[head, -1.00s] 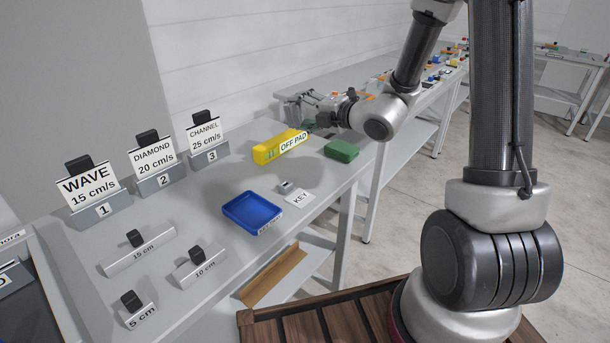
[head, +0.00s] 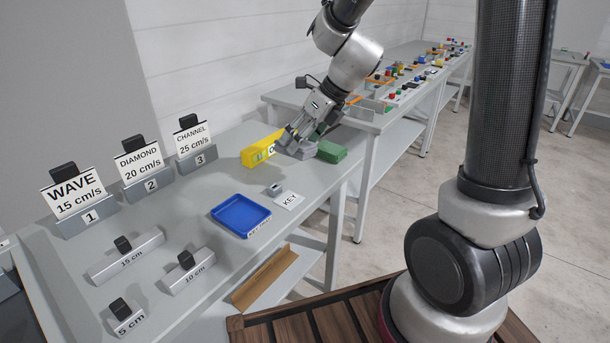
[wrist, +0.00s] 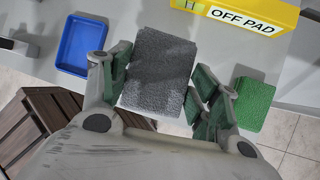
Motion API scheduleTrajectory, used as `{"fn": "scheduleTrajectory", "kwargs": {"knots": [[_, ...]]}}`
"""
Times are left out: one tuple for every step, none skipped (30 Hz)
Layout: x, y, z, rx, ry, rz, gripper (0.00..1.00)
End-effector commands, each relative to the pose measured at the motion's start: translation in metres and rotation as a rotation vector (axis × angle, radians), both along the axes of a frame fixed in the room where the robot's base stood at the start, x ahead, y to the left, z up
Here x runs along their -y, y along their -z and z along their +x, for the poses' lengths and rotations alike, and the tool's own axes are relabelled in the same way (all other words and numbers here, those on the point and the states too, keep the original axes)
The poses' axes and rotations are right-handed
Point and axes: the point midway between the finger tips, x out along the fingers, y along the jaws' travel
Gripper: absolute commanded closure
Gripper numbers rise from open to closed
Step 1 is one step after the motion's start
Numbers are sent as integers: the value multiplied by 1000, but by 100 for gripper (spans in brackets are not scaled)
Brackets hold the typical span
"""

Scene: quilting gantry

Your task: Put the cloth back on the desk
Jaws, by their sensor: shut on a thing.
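A grey, rough-textured cloth (wrist: 160,72), folded into a block shape, lies between the two fingers of my gripper (wrist: 160,95) in the wrist view. The gripper is shut on it. In the head view my gripper (head: 292,147) points down over the far right part of the grey desk (head: 190,212), in front of the yellow OFF PAD block. The cloth is hard to make out there, and I cannot tell whether it touches the desk.
The yellow OFF PAD block (head: 258,152) and a green block (head: 331,152) stand close on either side of my gripper. A blue tray (head: 240,216) and a KEY card (head: 289,200) lie nearer. Numbered sign holders line the left. Bare desk lies between them and the tray.

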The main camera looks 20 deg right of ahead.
Motion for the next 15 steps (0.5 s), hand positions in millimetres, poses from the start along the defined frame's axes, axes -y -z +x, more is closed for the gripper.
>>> {"fn": "scheduleTrajectory", "kwargs": {"knots": [[11,-2,9,40,5,-48,77],[16,-3,14,64,11,-76,77],[20,-4,18,86,18,-105,77],[22,-5,20,99,23,-123,77],[23,-5,22,108,26,-137,77],[24,-6,24,117,31,-149,77],[25,-5,26,122,34,-157,77],[26,-2,27,125,37,-161,77],[26,3,27,125,39,-166,77],[27,9,28,127,40,-168,77],[27,15,28,126,42,-169,77],[27,23,27,125,43,-170,77],[27,29,28,126,43,-169,77],[27,35,27,125,43,-168,77],[27,40,28,126,43,-168,77]]}}
